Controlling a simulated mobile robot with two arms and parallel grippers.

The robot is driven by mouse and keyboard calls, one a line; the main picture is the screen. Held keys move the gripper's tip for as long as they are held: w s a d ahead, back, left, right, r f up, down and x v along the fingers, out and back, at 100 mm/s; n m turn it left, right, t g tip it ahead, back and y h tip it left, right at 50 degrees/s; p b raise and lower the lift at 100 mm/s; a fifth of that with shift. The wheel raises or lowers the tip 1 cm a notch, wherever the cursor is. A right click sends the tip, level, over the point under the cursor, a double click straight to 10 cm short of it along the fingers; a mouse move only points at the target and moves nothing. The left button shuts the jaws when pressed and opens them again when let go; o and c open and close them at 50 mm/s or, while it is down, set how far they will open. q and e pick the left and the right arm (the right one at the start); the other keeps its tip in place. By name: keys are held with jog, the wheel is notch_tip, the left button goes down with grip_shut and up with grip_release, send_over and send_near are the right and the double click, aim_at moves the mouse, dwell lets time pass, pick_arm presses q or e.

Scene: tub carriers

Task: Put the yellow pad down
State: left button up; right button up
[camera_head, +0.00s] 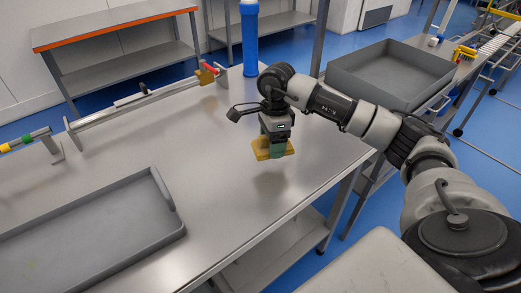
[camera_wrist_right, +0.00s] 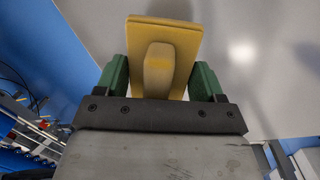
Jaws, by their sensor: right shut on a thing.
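The yellow pad (camera_head: 271,148) is a flat yellow plate with a block-like grip in its middle. My right gripper (camera_head: 274,143) is shut on it and holds it over the metal table (camera_head: 205,150). A shadow lies on the table in front of the pad, and the pad looks to be above the surface. In the right wrist view the pad (camera_wrist_right: 165,45) shows its plate and its grip (camera_wrist_right: 158,70), which sits between the two green fingers of the right gripper (camera_wrist_right: 158,78). My left gripper is not in view.
A grey shallow tray (camera_head: 95,225) lies at the table's left front. A rail (camera_head: 135,105) with a clamp runs along the back. A blue cylinder (camera_head: 249,40) stands at the back edge. A large grey tub (camera_head: 390,72) sits at the right. The table's middle is clear.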

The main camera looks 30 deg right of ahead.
aim_at(261, 151)
jog(key=w, duration=0.1)
jog(key=w+a+f, duration=0.1)
jog(key=shift+w+f, duration=0.3)
jog(key=shift+w, duration=0.1)
jog(key=shift+w+a+f+p, duration=0.2)
jog(key=shift+w+f+p, duration=0.1)
jog(key=shift+f, duration=0.05)
notch_tip(261, 151, down, 3)
jog(key=shift+f+p, duration=0.1)
jog(key=shift+p, duration=0.45)
jog(key=shift+f, duration=0.3)
jog(key=shift+f, duration=0.1)
jog(key=shift+f, duration=0.15)
jog(key=o, duration=1.2)
